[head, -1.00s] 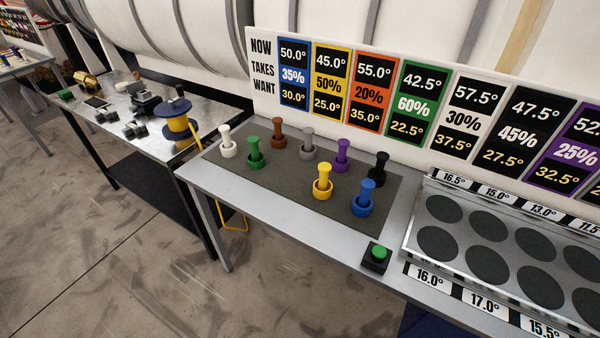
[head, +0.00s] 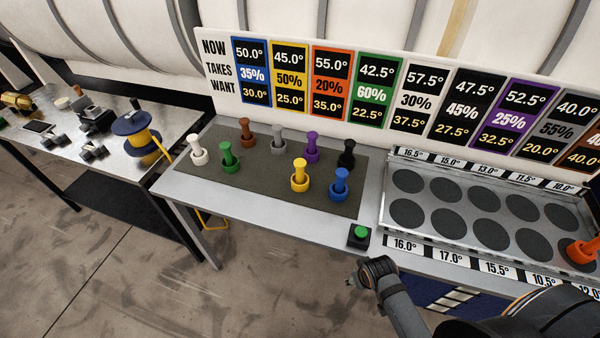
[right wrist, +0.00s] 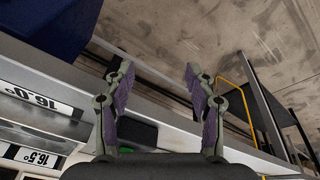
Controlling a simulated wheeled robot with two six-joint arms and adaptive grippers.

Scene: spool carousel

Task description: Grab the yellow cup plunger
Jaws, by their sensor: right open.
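The yellow cup plunger (head: 299,177) stands upright in the head view on the dark mat (head: 262,192), left of the blue plunger (head: 340,185). My right arm comes in from the lower right, and its gripper end (head: 358,279) is in front of the table edge, below the green button and well apart from the yellow plunger. In the right wrist view my right gripper (right wrist: 158,68) is open, with two spread fingers and nothing between them. The yellow plunger does not show in that view. My left gripper is out of view.
A green button on a black box (head: 360,233) sits near the table's front edge. White (head: 198,150), green (head: 229,158), purple (head: 311,148) and black (head: 346,155) plungers stand around. A tray with dark discs (head: 392,215) is at right, holding an orange plunger (head: 581,250).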

